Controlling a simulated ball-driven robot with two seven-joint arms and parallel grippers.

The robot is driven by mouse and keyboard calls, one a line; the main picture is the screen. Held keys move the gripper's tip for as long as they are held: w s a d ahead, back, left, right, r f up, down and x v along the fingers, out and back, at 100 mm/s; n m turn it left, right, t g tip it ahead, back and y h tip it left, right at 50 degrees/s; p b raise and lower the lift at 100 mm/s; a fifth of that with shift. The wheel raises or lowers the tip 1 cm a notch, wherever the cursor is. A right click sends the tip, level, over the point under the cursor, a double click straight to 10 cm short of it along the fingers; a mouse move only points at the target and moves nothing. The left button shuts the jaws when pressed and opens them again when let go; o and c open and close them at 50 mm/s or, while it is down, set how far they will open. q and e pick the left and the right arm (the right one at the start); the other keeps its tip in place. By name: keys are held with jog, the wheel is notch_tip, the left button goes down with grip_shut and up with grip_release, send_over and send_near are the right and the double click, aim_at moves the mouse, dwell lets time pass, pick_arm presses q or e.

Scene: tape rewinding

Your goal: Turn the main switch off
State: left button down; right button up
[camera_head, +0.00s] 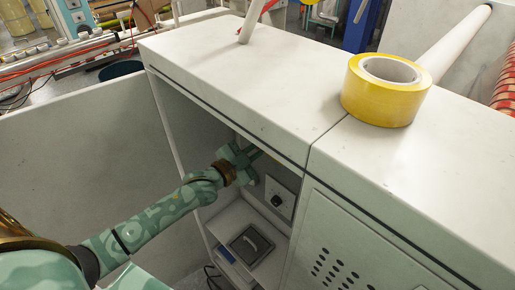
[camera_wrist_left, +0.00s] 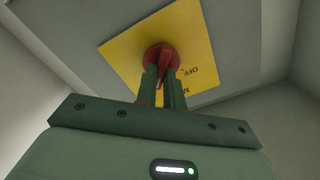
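The main switch (camera_wrist_left: 163,54) is a round red knob with a raised handle, on a yellow plate (camera_wrist_left: 128,48) in the left wrist view. Upside-down "OFF" lettering shows to the right of the knob. My left gripper (camera_wrist_left: 163,80) has its two fingers close together on either side of the red handle and appears shut on it. In the head view my left gripper (camera_head: 245,156) reaches into the open cabinet bay, near its upper back wall. There it and the cabinet top hide most of the switch. My right gripper is not in view.
The cabinet's white top (camera_head: 225,65) overhangs the bay. A panel with a black knob (camera_head: 277,201) is right of my gripper, and a black-framed box (camera_head: 250,245) is below. A yellow tape roll (camera_head: 385,92) rests on top.

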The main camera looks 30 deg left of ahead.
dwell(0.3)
pick_arm(q)
jog(key=shift+w+a+n+p, duration=0.15)
jog(key=shift+n+p, duration=1)
jog(key=shift+n, duration=1.5)
jog(key=shift+s+a+n+p, duration=0.1)
jog(key=shift+n+p, duration=1)
jog(key=shift+n, duration=1.5)
jog(key=shift+w+a+n+p, duration=0.15)
jog(key=shift+n+p, duration=1)
jog(key=shift+n, duration=1.5)
jog(key=c, duration=1.5)
grip_release()
jog(key=b+v, duration=0.1)
jog(key=v, duration=1.5)
jog(key=shift+s+a, duration=0.15)
jog(key=shift+s, duration=0.05)
jog(key=shift+f, duration=0.1)
